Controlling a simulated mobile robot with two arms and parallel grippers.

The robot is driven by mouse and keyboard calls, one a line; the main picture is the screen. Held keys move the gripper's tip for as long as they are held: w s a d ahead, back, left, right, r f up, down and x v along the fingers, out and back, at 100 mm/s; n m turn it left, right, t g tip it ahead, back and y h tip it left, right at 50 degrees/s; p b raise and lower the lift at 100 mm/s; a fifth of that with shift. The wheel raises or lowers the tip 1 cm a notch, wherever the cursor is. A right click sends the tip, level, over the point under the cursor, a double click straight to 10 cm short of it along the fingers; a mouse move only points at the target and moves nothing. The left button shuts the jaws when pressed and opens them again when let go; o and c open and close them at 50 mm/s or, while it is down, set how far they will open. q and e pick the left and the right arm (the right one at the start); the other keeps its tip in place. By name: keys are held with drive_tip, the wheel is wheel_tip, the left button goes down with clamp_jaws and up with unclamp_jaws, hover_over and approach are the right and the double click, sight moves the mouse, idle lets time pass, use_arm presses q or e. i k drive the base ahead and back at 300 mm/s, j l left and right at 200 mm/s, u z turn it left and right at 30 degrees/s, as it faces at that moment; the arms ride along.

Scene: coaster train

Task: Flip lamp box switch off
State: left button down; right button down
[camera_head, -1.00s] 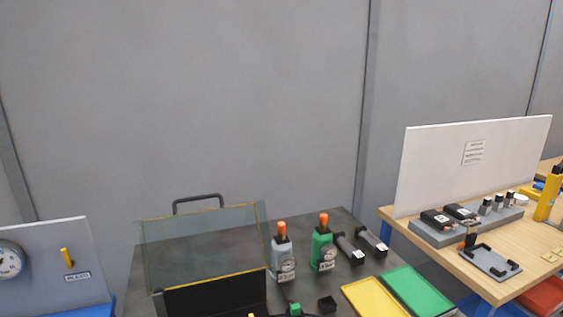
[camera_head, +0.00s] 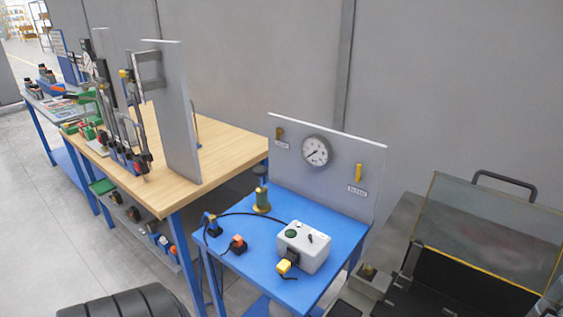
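A light grey box (camera_head: 304,248), which looks like the lamp box, stands on a blue table (camera_head: 330,224) right of the picture's middle. Its top carries a round dark green part, which may be the lamp, and a small dark lever, which may be the switch. The lever's position is too small to tell. A black and yellow plug-like part (camera_head: 285,266) sits at the box's front left side. Neither of my grippers is in view.
A grey panel with a gauge (camera_head: 315,151) and a yellow lever (camera_head: 359,173) stands behind the box. A black and orange part (camera_head: 238,243), a brass part (camera_head: 262,199) and a black cable lie left of it. A wooden bench (camera_head: 228,152) stands left; a clear-lidded case (camera_head: 490,235) is right.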

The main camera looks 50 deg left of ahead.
sight(294, 236)
drive_tip(key=u, duration=1.4)
